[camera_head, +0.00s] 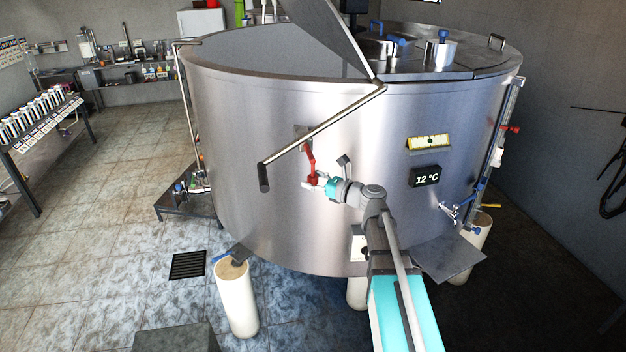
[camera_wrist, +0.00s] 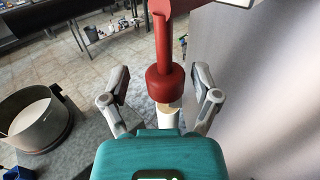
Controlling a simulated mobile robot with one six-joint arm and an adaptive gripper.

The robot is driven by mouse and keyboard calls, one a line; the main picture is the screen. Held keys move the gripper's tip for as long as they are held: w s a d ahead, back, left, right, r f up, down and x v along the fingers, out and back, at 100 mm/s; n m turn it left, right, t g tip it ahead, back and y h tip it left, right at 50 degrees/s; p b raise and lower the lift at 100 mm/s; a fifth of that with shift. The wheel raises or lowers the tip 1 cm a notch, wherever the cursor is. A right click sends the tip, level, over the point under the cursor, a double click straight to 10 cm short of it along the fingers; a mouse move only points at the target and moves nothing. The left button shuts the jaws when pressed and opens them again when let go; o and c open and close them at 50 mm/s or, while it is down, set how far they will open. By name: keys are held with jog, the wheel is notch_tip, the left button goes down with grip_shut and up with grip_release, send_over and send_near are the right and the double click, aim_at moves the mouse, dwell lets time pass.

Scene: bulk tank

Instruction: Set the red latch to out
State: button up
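The red latch (camera_head: 310,162) is mounted on the front wall of the steel tank (camera_head: 240,130), its arm hanging down from a small bracket. In the wrist view the red latch (camera_wrist: 166,82) shows large, with a round red collar at its lower end and a pale piece below it. My gripper (camera_head: 318,183) is at the latch's lower end. In the wrist view my gripper (camera_wrist: 160,88) has its two fingers spread, one each side of the collar, with gaps visible. Contact is not visible.
A bar handle (camera_head: 320,125) slopes across the tank front, above and left of the latch. Another red handle (camera_head: 512,128) is at the tank's right edge. The floor at left is mostly clear.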

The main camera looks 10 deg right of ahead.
jog(key=shift+d, duration=0.15)
jog(key=v, duration=1.1)
jog(key=shift+s+d, duration=0.2)
jog(key=shift+s, duration=0.1)
dwell(0.5)
jog(key=s+a+f+n+g+h+b, duration=0.2)
jog(key=s+a+f+n+g, duration=0.15)
jog(key=f+n, duration=0.3)
jog(key=s+a+f+n+g+h+b, duration=0.1)
jog(key=s+a+f+n+g+h, duration=0.1)
jog(key=a+f+n+g, duration=0.45)
jog(key=s+d+f+n+g+h+b, duration=0.2)
jog(key=s+d+f+n+h+b, duration=0.1)
jog(key=s+f+n+h, duration=0.6)
notch_tip(320, 180, down, 4)
jog(key=n+b, duration=0.1)
jog(key=n, duration=0.3)
jog(key=shift+s+r+n, duration=0.25)
jog(key=shift+s+n, duration=0.05)
